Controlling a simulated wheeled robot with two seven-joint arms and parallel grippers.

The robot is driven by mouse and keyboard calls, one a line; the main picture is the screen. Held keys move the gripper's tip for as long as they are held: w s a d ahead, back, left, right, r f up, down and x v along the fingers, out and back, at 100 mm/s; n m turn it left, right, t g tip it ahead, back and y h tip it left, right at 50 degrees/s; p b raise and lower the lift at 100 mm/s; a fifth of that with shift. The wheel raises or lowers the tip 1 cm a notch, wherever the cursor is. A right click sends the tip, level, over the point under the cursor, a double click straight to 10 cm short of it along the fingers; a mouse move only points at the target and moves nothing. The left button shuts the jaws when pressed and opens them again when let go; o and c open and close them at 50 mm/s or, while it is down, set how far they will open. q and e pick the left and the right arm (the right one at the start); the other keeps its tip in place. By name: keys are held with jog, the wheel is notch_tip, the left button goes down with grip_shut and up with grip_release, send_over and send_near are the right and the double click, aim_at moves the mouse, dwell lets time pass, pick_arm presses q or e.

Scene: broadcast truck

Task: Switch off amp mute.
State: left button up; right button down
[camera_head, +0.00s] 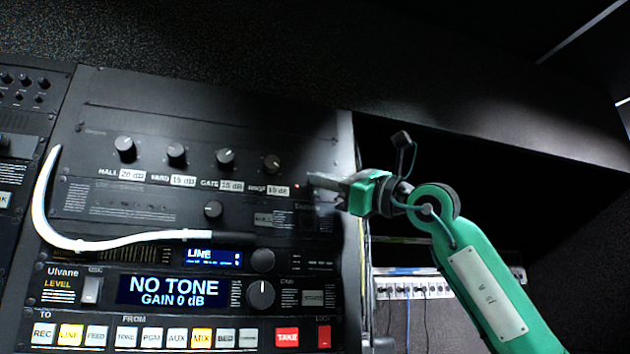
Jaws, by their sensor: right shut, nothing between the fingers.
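No label reading amp mute is legible to me. The upper rack unit (200,140) has a row of several black knobs with labels that seem to read HALL, YARD, GATE and RIDGE. A small red light (298,185) glows at its right end. My right gripper (314,179) comes in from the right, shut and empty, with its tips just right of the red light. I cannot tell whether the tips touch the panel. The gripper may hide part of the panel's right end. My left gripper is not in view.
A white curved cable (50,215) hangs in front of the rack and ends in a black plug (235,238). Below are a NO TONE display (165,290), a row of lit buttons and a red TAKE button (287,338). A dark open bay lies right of the rack.

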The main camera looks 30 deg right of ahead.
jog(key=shift+w, duration=0.25)
dwell(0.3)
jog(key=shift+s, duration=0.1)
jog(key=shift+s+a+b, duration=0.15)
jog(key=shift+s+b, duration=0.3)
jog(key=shift+s, duration=0.2)
jog(key=s+b, duration=0.1)
jog(key=s, duration=0.2)
jog(key=s+a+b, duration=0.1)
jog(key=shift+s+f+b, duration=0.3)
jog(key=shift+s+f, duration=0.05)
jog(key=shift+s, duration=0.05)
dwell(0.5)
